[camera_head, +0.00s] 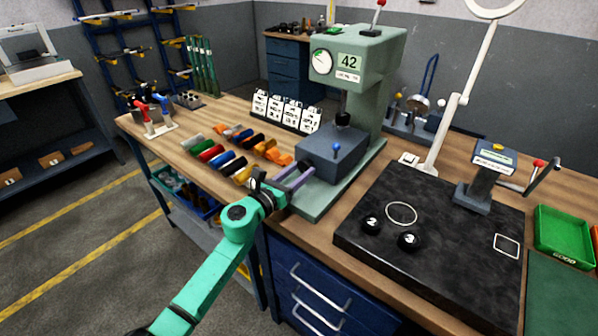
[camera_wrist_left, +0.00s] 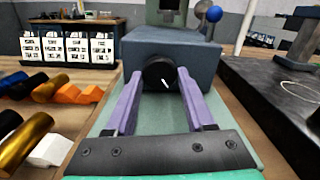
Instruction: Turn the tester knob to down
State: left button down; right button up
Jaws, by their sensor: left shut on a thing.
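The green tester (camera_head: 368,75) stands on the bench, with a dial and a display reading 42. Its blue-grey block (camera_head: 333,152) sits low on the front and also fills the upper middle of the left wrist view (camera_wrist_left: 175,45). The round black tester knob (camera_wrist_left: 158,72) is on the block's front face. Its short white mark slants from upper left to lower right. My left gripper (camera_head: 298,177) reaches in from the left, its purple fingers either side of the knob and shut on it. The fingers hide the knob in the head view. My right gripper is not in view.
Several coloured cylinders (camera_head: 222,158) lie on the bench left of my left gripper. White numbered cards (camera_head: 285,110) stand behind them. A black plate (camera_head: 440,240) with two black knobs lies to the right.

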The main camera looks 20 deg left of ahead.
pick_arm(q)
jog(key=n+p, duration=0.1)
jog(key=n, duration=0.5)
jog(key=n+p, duration=0.1)
jog(key=n, duration=0.5)
jog(key=shift+d+r+n, duration=0.1)
jog(key=shift+n, duration=0.2)
jog(key=n+p, duration=0.2)
jog(key=n, duration=0.4)
jog(key=shift+r+p, duration=0.1)
jog(key=shift+p, duration=0.2)
jog(key=n+p, duration=0.1)
jog(key=n, duration=0.3)
jog(key=shift+n+p, duration=0.3)
jog(key=shift+p, duration=0.05)
jog(key=shift+n+p, duration=0.4)
jog(key=shift+n, duration=0.7)
jog(key=shift+c, duration=1.4)
grip_release()
